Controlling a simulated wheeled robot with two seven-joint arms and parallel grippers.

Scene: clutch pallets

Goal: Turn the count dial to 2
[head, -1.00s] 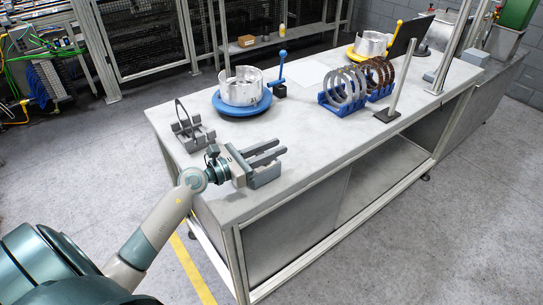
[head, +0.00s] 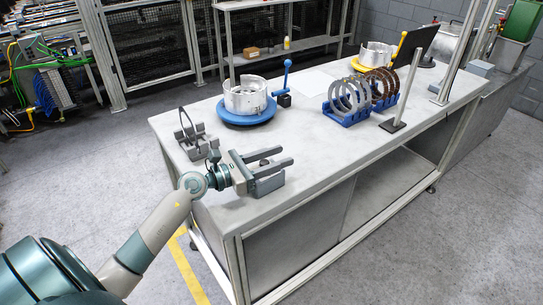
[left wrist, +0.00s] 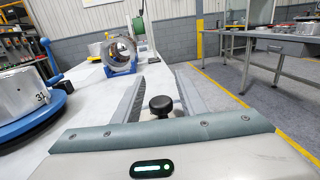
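My left gripper (head: 285,156) is open over the near left end of the grey workbench (head: 330,150). In the left wrist view its two grey fingers (left wrist: 160,82) reach forward, well apart. A black round knob (left wrist: 160,105), which looks like the count dial, stands between them with a gap on both sides. No number or pointer on it can be read. In the head view a grey block (head: 268,186) sits just under the fingers; the knob is hard to make out there. My right gripper is not in view.
A wire-like ring in a grey stand (head: 189,143) is left of the gripper. Behind are a metal drum on a blue turntable (head: 246,118), a blue-handled lever (head: 286,82) and rings in a blue rack (head: 347,117). The bench middle is fairly clear.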

